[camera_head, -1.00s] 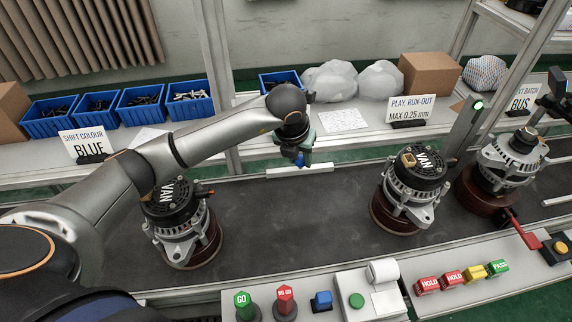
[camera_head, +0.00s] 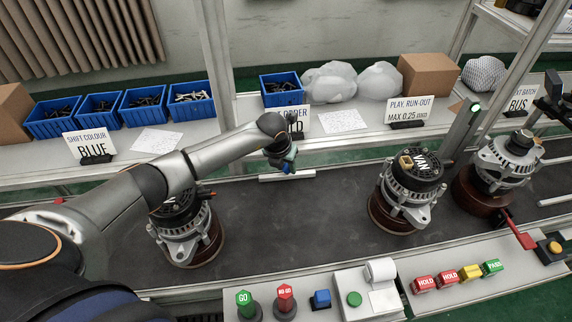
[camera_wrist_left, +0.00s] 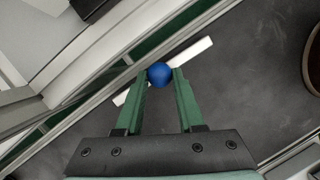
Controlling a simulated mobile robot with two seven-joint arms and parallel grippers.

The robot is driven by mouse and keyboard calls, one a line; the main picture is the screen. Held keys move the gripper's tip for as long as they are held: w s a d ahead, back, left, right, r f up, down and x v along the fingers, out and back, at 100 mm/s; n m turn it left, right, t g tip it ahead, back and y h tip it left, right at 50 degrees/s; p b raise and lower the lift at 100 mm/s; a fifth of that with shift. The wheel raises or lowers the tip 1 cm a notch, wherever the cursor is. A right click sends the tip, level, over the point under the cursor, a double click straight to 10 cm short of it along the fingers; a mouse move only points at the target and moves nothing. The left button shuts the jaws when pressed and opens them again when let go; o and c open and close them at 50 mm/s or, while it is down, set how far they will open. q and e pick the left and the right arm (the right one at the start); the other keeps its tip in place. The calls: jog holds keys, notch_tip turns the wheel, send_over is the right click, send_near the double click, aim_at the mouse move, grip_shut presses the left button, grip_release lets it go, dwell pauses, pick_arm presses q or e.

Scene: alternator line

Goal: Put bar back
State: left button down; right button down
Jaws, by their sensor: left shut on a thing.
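A white bar (camera_head: 304,175) with a blue ball knob (camera_wrist_left: 160,75) is over the back side of the dark conveyor belt (camera_head: 300,225). My left gripper (camera_head: 287,165) is shut on the blue knob, between its green fingers. In the left wrist view, the white bar (camera_wrist_left: 197,50) runs slantwise behind the fingertips, showing on both sides of them. I cannot tell whether the bar touches the belt. My right gripper is not in view.
Alternators stand on the belt at left (camera_head: 182,235), centre right (camera_head: 408,190) and right (camera_head: 508,160). Another pale bar (camera_head: 557,200) lies at far right, near a red lever (camera_head: 522,234). Buttons line the front panel (camera_head: 340,295). The belt's middle is clear.

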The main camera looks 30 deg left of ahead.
pick_arm(q)
jog(key=shift+f, duration=0.1)
jog(key=c, duration=0.5)
grip_release()
jog(key=b+v, duration=0.1)
jog(key=v, duration=1.1)
